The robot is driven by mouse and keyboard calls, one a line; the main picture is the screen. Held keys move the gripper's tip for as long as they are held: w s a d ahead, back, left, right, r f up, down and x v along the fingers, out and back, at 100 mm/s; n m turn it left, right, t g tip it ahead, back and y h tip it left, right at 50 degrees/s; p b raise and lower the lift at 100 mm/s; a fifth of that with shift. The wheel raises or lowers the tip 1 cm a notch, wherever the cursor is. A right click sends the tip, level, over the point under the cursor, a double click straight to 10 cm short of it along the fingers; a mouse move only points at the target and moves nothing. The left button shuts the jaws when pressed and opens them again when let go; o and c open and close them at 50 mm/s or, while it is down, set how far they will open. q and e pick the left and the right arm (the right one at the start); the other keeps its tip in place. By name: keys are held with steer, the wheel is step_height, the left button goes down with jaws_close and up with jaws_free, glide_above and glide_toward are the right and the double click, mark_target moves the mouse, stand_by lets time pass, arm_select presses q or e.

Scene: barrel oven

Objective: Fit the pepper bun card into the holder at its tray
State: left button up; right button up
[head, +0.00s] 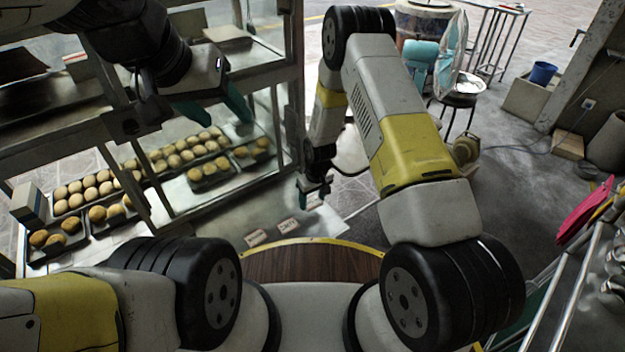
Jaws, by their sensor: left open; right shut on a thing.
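My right gripper (314,189) is low near the middle, above the pale surface, shut on a small white card (314,201) with reddish print. The print is too small to read, so I cannot tell by sight that it is the pepper bun card. Two similar cards, one (256,238) and another (287,225), lie on the pale surface to its left. My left gripper (214,109) is open and empty in front of the bun shelf, its teal fingers apart. Trays of buns (99,214) stand on the shelf; no card holder can be made out clearly.
The metal rack (294,75) has posts and rails close to my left gripper. A stool (460,98) and blue bucket (543,73) are at the back right. Pink items (585,210) hang at the right edge.

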mark_target(313, 201)
steer(key=shift+w, duration=0.45)
steer(key=shift+f, duration=1.75)
steer(key=shift+f, duration=0.15)
steer(key=o, duration=1.3)
steer(key=shift+o, duration=0.2)
